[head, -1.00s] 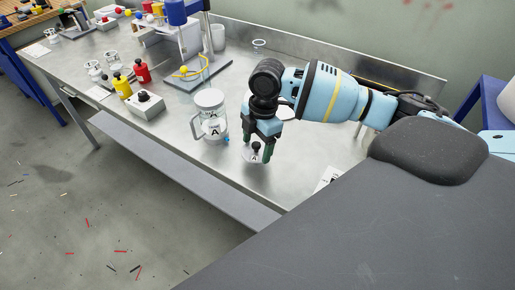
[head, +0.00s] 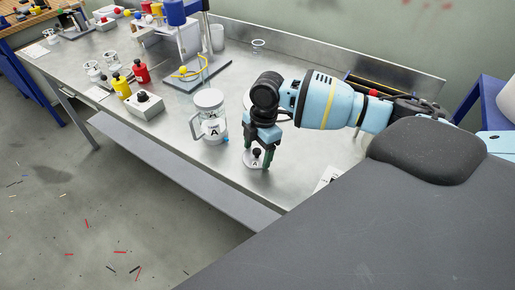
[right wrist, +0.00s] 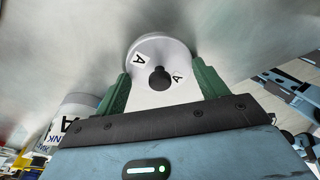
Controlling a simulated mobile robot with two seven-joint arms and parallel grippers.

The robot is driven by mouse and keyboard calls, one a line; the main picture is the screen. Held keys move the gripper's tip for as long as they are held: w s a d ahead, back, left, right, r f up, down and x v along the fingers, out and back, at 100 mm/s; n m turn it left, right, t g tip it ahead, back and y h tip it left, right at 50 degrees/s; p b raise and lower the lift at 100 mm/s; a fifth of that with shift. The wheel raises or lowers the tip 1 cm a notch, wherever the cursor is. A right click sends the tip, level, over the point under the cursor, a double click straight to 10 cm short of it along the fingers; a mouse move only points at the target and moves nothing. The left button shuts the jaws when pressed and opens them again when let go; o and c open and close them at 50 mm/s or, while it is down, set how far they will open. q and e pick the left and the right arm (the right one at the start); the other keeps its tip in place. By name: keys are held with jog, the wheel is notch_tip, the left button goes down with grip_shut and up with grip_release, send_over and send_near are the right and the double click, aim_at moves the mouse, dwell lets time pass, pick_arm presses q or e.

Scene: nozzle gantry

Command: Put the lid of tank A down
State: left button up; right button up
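The lid of tank A (head: 250,164) is a pale disc with a black knob and "A" labels. It appears to lie flat on the metal bench, to the right of tank A (head: 211,113), a clear jar with a handle and "A" label. My right gripper (head: 257,163) is over the lid, pointing down. In the right wrist view its green fingers (right wrist: 163,88) are apart on either side of the lid (right wrist: 158,50), with gaps to the knob. Part of tank A (right wrist: 78,112) shows at left there. My left gripper is not in view.
A stand with a grey base (head: 190,80) is behind tank A. A paper sheet (head: 327,178) lies right of the lid. The bench front is close.

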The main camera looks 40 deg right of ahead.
aim_at(263, 153)
jog(key=o, duration=0.5)
jog(key=shift+c, duration=0.2)
notch_tip(263, 153, up, 12)
jog(key=d, duration=0.1)
jog(key=shift+d+p, duration=0.35)
jog(key=shift+d, duration=0.05)
